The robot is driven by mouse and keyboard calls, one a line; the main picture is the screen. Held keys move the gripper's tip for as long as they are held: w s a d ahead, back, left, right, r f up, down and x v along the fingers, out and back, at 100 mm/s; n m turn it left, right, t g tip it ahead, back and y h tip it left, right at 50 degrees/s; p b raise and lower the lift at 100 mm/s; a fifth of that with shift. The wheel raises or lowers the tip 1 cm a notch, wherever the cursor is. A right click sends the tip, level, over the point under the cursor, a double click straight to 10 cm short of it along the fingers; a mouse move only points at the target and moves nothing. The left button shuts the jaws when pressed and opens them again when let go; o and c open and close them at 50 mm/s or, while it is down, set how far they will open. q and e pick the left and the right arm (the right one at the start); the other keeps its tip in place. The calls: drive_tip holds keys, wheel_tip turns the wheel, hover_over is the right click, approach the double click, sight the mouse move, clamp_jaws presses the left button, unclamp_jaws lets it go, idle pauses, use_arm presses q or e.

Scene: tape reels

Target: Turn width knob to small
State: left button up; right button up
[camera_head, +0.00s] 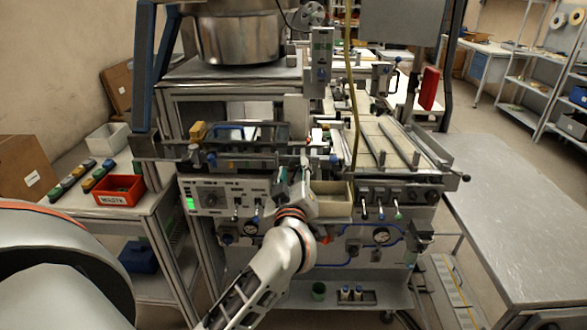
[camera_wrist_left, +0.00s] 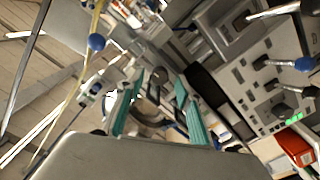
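The machine's front panel (camera_head: 228,196) carries a round dial, small knobs and a green lit display. No label is readable, so I cannot tell which knob is the width knob. My left gripper (camera_head: 289,180) is at the panel's upper right, in front of the guide rail. In the left wrist view its two teal-padded fingers (camera_wrist_left: 159,88) are apart, with nothing held. A small dark round knob (camera_wrist_left: 158,75) shows between the fingertips; I cannot tell if they touch it. The wrist hides part of the panel in the head view. My right gripper is not in view.
Levers (camera_head: 380,208) and gauges fill the panel's right half. A red bin (camera_head: 119,190) stands on the left side table. A bare metal table (camera_head: 520,205) is at the right. In the wrist view, a blue ball handle (camera_wrist_left: 96,42) is close to the fingers.

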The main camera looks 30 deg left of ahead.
use_arm(q)
drive_tip(key=shift+w+a, duration=0.2)
drive_tip(key=shift+w, duration=0.15)
clamp_jaws()
